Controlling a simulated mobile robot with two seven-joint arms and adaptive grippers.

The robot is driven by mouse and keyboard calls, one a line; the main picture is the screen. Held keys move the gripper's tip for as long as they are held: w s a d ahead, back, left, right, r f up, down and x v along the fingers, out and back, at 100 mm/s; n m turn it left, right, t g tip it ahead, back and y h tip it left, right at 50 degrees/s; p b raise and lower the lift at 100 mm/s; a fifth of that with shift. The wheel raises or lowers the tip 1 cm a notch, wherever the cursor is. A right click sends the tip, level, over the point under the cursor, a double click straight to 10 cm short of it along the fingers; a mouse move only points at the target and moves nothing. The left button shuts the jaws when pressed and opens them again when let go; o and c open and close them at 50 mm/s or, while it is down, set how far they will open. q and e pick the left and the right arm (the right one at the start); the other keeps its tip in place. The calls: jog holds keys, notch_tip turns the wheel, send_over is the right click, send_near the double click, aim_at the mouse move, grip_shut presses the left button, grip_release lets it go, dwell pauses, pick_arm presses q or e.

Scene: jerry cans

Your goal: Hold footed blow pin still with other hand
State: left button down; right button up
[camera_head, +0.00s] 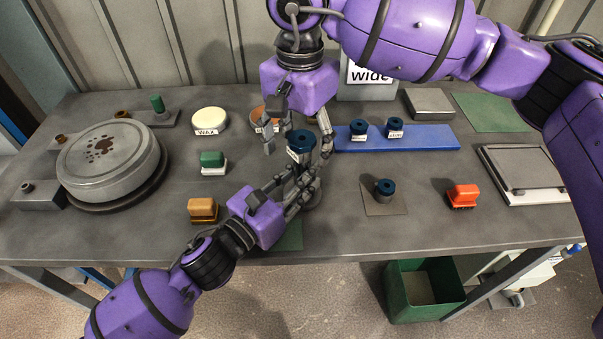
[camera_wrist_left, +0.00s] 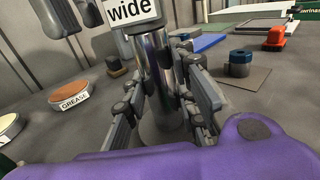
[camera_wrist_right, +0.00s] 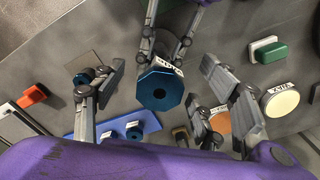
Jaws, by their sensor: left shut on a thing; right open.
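The footed blow pin is a metal post with a dark blue octagonal head (camera_head: 301,140) and a label reading "wide". It stands upright on the bench. Its bare shaft (camera_wrist_left: 157,75) shows in the left wrist view. My left gripper (camera_head: 304,182) is shut on the shaft, below the head. My right gripper (camera_head: 298,132) is open above the bench, pointing down, with its fingers spread on either side of the head. The right wrist view shows the blue head (camera_wrist_right: 160,90) between the spread fingers, with no clear contact. The foot is partly hidden by the left fingers.
A blue rack (camera_head: 430,138) with two small blue-topped parts lies right of the pin. Another blue-topped part (camera_head: 384,188) stands on a grey square. An orange brush (camera_head: 463,196), a wax dish (camera_head: 209,119) and a round grey lid (camera_head: 110,160) are also on the bench.

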aim_at(300, 140)
pick_arm(q)
jog(key=shift+r, duration=0.1)
jog(key=c, duration=1.4)
grip_release()
jog(key=shift+o, duration=0.2)
pick_arm(e)
notch_tip(300, 140, up, 12)
